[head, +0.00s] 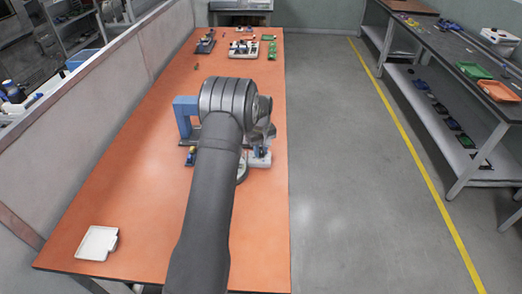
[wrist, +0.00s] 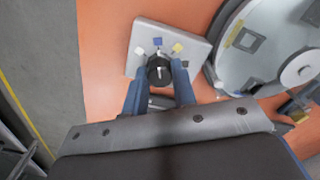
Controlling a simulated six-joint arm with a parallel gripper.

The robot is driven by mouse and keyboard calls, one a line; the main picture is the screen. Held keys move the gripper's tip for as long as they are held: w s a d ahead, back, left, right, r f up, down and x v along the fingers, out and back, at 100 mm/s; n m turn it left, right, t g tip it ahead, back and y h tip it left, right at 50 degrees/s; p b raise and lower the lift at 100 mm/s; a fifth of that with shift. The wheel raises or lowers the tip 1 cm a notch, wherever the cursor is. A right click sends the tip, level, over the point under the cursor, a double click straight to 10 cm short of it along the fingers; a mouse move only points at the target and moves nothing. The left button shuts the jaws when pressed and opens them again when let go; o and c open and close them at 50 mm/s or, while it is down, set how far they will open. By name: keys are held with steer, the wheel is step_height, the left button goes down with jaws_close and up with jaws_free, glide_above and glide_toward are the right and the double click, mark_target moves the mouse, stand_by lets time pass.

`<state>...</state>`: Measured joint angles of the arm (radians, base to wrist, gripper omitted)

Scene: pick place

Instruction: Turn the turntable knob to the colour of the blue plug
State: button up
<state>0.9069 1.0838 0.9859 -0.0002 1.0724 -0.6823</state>
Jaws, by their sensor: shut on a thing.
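A small grey panel (wrist: 194,47) with a black knob (wrist: 159,66) shows in the wrist view. White, blue (wrist: 157,41) and yellow (wrist: 177,48) marks sit around the knob's far side. The knob's pale pointer line appears to face roughly the blue mark. My gripper (wrist: 160,74) has its blue fingers on both sides of the knob, shut on it. The turntable (wrist: 265,45), a grey disc with square patches, is to the right of the panel. In the head view my arm hides most of the turntable; the panel (head: 259,160) shows beside it. I cannot identify the blue plug for sure.
A white tray (head: 97,243) lies at the table's near left. The orange table (head: 140,200) has free room there; its right edge is near the panel.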

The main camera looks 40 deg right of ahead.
mark_target(261, 151)
steer(key=shift+r, duration=0.1)
steer(key=o, duration=1)
step_height(261, 151, up, 17)
steer(key=shift+r, duration=0.2)
steer(key=shift+f, duration=0.1)
step_height(261, 151, down, 17)
steer(key=shift+f, duration=0.2)
stand_by(0.4)
steer(key=shift+r, duration=0.1)
